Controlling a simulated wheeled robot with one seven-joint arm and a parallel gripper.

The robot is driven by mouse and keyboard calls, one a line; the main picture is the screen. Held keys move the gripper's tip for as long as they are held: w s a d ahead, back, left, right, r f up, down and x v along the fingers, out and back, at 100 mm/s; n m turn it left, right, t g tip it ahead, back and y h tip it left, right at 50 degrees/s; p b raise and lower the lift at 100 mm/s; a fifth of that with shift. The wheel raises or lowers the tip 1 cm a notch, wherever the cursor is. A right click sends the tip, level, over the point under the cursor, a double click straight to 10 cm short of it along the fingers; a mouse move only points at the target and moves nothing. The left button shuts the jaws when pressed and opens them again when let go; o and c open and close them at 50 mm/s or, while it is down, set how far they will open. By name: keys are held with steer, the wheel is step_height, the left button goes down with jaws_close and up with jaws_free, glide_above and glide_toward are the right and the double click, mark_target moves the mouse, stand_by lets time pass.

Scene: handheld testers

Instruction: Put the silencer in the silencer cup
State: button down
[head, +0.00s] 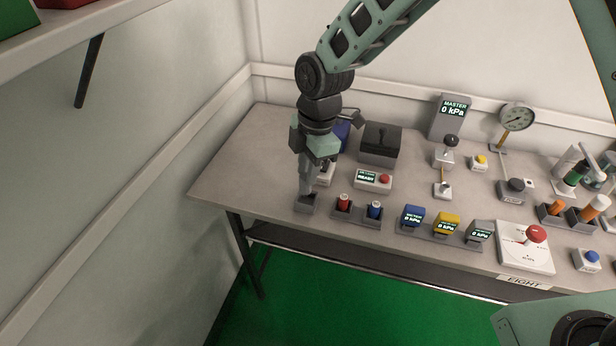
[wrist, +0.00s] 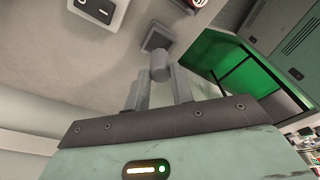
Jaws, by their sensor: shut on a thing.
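My gripper (head: 306,185) points down over the left end of the table, just above a dark grey square cup (head: 306,204), which looks like the silencer cup. In the wrist view my gripper (wrist: 158,78) is shut on a grey cylinder, the silencer (wrist: 160,72). One end of the silencer sticks out past the fingertips toward the square cup (wrist: 153,38). The silencer appears lined up with the cup, but I cannot tell whether its tip is inside or above it. In the head view the fingers hide most of the silencer.
A holder with a red cylinder (head: 343,203) and a blue cylinder (head: 375,209) stands just right of the cup. The table's front edge is close to the cup.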

steer(key=shift+f, duration=1.4)
steer(key=shift+f, duration=0.1)
steer(key=c, duration=1.2)
jaws_free()
step_height(320, 180, up, 12)
steer(key=d, duration=0.1)
steer(key=shift+w+d, duration=0.3)
steer(key=s+d+r+m, duration=0.1)
steer(key=s+d+m, duration=0.2)
steer(key=s+m, duration=0.2)
steer(key=s+d+r+m, duration=0.1)
steer(key=s+d+m, duration=0.2)
steer(key=s, duration=0.8)
steer(key=s+d+r+m+h, duration=0.1)
steer(key=s+d+r+m, duration=0.1)
steer(key=s+d+m, duration=0.2)
steer(key=s+m, duration=0.3)
steer(key=s, duration=0.2)
steer(key=shift+t, duration=0.4)
